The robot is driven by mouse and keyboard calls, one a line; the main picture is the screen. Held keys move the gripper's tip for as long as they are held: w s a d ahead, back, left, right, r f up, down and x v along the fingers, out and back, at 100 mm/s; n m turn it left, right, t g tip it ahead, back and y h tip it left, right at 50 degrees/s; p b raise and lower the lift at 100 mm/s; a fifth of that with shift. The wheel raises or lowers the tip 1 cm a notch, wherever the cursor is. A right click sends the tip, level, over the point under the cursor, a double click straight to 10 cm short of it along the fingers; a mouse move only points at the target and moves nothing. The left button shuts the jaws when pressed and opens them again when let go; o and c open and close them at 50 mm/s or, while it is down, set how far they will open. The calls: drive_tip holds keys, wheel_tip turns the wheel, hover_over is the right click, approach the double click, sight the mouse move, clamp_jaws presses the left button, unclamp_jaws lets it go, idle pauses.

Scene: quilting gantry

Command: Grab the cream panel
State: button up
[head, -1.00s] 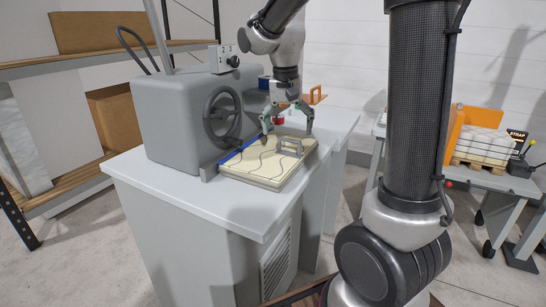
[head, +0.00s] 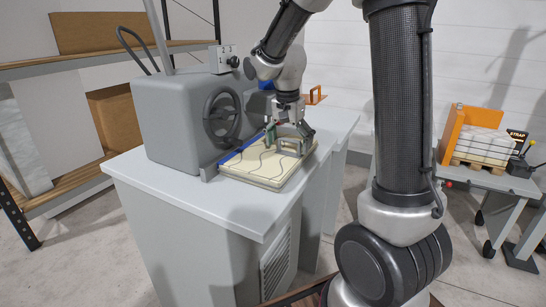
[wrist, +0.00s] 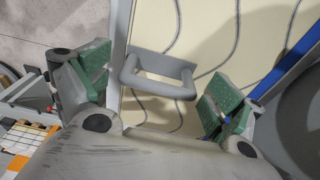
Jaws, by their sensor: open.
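The cream panel (head: 257,169) lies flat on the grey cabinet top, with dark wavy lines across it and a blue strip along its left edge. A grey bar handle stands on the panel; it shows in the wrist view (wrist: 158,74). My gripper (head: 289,140) is low over the panel at the handle. In the wrist view my gripper (wrist: 158,96) is open, its green-padded fingers apart on either side of the handle. I see a gap between each finger and the handle. In the head view the gripper partly hides the handle.
A grey machine with a handwheel (head: 222,117) stands close left of the panel on the cabinet top (head: 215,196). An orange handled item (head: 315,97) is behind. A side table at right holds a white stack (head: 482,145). The front of the cabinet top is clear.

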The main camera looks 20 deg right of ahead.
drive_tip(key=c, duration=1.5)
drive_tip(key=shift+d+r, duration=0.1)
drive_tip(key=shift+r, duration=0.05)
drive_tip(key=shift+c, duration=0.2)
